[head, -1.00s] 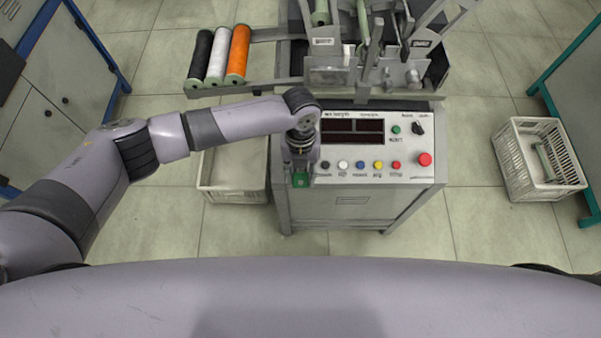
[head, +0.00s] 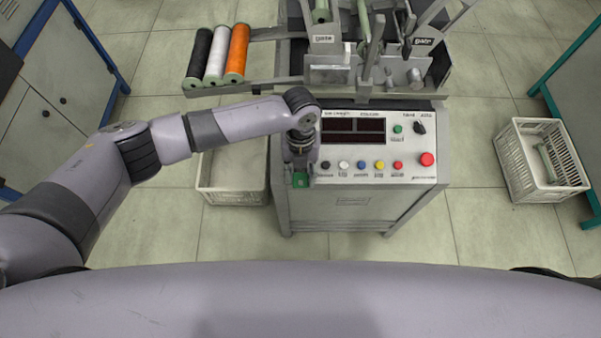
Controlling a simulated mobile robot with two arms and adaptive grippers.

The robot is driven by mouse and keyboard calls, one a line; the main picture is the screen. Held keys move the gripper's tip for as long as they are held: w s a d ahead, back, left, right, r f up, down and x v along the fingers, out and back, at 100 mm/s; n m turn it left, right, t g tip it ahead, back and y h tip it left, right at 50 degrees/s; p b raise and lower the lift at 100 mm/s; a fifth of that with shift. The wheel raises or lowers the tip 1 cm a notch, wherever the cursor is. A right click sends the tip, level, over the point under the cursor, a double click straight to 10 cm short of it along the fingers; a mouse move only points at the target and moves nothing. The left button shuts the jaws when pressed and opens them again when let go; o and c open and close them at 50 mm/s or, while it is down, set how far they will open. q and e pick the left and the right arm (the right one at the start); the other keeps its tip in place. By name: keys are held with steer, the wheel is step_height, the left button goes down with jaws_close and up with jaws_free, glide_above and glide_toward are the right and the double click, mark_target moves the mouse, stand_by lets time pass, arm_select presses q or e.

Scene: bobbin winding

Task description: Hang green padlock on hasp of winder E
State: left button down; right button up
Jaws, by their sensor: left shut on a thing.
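The green padlock (head: 300,180) shows as a small green block at the front left corner of the winder's control panel. My left gripper (head: 300,172) points down and is shut on it; the fingers are small and partly hidden by the wrist. The winder (head: 350,200) is a grey cabinet with a sloped panel of coloured buttons. I cannot make out the hasp or a letter E on it. Whether the padlock touches the cabinet I cannot tell. My right gripper is not in view.
Black, white and orange thread spools (head: 238,50) lie on a rack at the upper left. A white crate (head: 205,190) stands left of the winder, another white basket (head: 520,165) to the right. A red button (head: 427,159) sits at the panel's right.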

arm_select(q)
steer(key=shift+w+f+b, duration=0.2)
steer(key=shift+f+b, duration=0.15)
steer(key=shift+f, duration=0.05)
steer(key=shift+s+f, duration=0.25)
steer(key=shift+s, duration=0.3)
stand_by(0.6)
steer(key=c, duration=1)
jaws_free()
steer(key=shift+w, duration=0.1)
step_height(320, 180, up, 12)
steer(key=w, duration=0.2)
